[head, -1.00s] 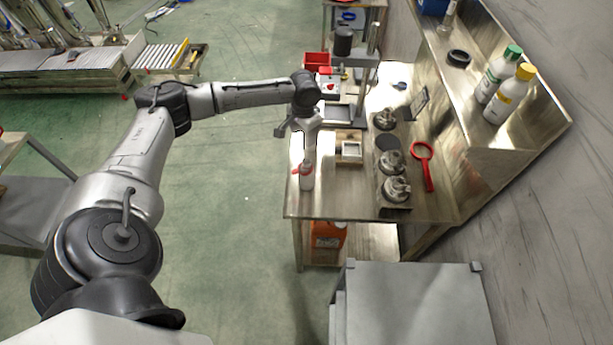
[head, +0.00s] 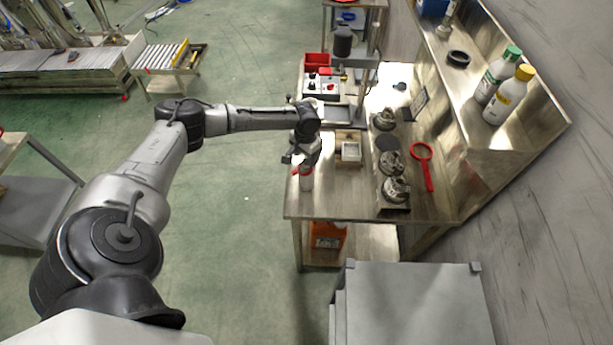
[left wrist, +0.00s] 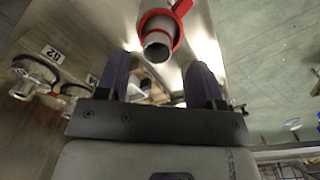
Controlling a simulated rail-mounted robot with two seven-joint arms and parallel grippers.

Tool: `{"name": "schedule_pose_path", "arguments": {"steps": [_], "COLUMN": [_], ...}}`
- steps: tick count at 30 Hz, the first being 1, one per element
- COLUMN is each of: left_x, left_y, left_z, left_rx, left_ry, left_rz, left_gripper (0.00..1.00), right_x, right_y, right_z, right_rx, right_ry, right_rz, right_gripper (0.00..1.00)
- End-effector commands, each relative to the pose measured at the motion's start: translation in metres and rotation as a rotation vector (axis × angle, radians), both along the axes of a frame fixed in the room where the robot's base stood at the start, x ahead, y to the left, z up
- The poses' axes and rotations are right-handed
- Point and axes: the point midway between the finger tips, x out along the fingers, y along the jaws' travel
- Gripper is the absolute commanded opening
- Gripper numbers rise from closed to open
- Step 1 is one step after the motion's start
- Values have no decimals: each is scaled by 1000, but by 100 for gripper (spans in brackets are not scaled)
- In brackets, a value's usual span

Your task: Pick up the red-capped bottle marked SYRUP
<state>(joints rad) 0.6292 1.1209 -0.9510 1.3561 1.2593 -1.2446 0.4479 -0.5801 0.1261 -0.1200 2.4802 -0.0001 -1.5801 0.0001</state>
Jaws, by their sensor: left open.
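My right gripper is not in view.
A wooden box (head: 349,150) and several metal fittings (head: 394,190) stand to the bottle's right, with a red ring-ended tool (head: 424,165). Green-capped (head: 499,76) and yellow-capped (head: 510,95) bottles stand on the shelf. An orange container (head: 328,237) is under the table.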

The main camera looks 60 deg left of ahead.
Motion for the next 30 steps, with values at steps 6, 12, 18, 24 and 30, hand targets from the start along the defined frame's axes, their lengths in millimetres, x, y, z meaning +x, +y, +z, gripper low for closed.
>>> {"name": "schedule_pose_path", "arguments": {"steps": [6, 12, 18, 24, 30], "left_x": [2, 2, 2, 2, 2], "left_y": [-2, -2, -2, -2, -2], "left_z": [-29, -42, -43, -43, -43], "left_rx": [-1, 0, 0, 0, 0], "left_ry": [2, 1, 1, 1, 1], "left_rz": [0, 0, 0, 0, 0], "left_gripper": [61, 61, 61, 46, 27], "right_x": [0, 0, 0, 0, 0], "right_y": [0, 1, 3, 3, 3], "right_z": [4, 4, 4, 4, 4], "right_rx": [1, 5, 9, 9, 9], "right_ry": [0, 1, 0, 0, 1], "right_rz": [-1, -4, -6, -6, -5], "right_gripper": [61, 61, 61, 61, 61]}}
